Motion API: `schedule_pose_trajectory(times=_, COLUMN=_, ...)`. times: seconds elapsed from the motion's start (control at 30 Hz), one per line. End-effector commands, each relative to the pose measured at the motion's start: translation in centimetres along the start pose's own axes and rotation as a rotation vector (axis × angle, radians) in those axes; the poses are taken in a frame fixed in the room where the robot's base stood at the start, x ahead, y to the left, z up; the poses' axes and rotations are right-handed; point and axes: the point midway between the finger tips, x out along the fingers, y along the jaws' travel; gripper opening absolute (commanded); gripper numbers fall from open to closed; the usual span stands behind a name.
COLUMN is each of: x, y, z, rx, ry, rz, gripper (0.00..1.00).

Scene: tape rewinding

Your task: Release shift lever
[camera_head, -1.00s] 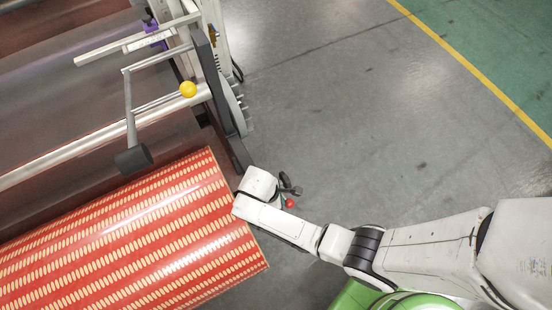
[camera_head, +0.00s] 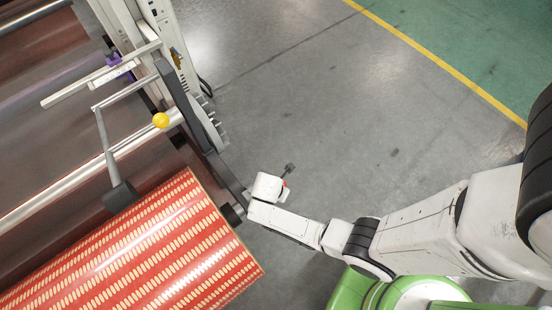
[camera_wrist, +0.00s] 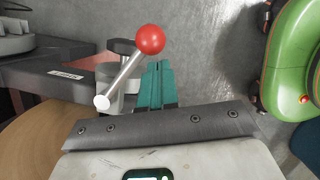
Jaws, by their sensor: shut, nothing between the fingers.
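The shift lever (camera_wrist: 122,80) is a silver rod with a red ball knob (camera_wrist: 150,39), set on the machine's dark arm in the wrist view. The rod leans, with its knob toward the upper right. My gripper (camera_wrist: 157,65) has teal fingers, which are shut and empty. They lie just right of the rod and below the knob; I cannot tell if they touch it. In the head view my gripper (camera_head: 290,168) is beyond the roll's right end, and only a sliver of the red knob (camera_head: 286,184) shows beside my wrist.
A big red patterned roll (camera_head: 140,245) lies at lower left. The machine frame (camera_head: 185,100) carries a yellow ball (camera_head: 160,120). The dark arm (camera_wrist: 60,82) bears a white label. Grey floor (camera_head: 330,110) is open to the right, up to a yellow line (camera_head: 440,68).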

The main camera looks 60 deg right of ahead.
Motion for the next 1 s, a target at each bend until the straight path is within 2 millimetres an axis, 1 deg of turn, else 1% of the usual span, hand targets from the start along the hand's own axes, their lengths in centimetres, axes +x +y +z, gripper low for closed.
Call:
schedule_pose_trajectory(times=0.3, x=0.2, y=0.3, z=0.7, rx=0.003, ry=0.0, rz=0.0, gripper=0.0)
schedule_pose_trajectory(times=0.77, x=0.2, y=0.3, z=0.8, rx=0.005, ry=-0.001, rz=0.0, gripper=0.0)
schedule_pose_trajectory(times=0.87, x=0.0, y=0.4, z=0.9, rx=0.005, ry=-0.001, rz=0.0, gripper=0.0)
schedule_pose_trajectory(times=1.0, x=-1.1, y=0.5, z=0.9, rx=0.004, ry=-0.001, rz=0.0, gripper=0.0)
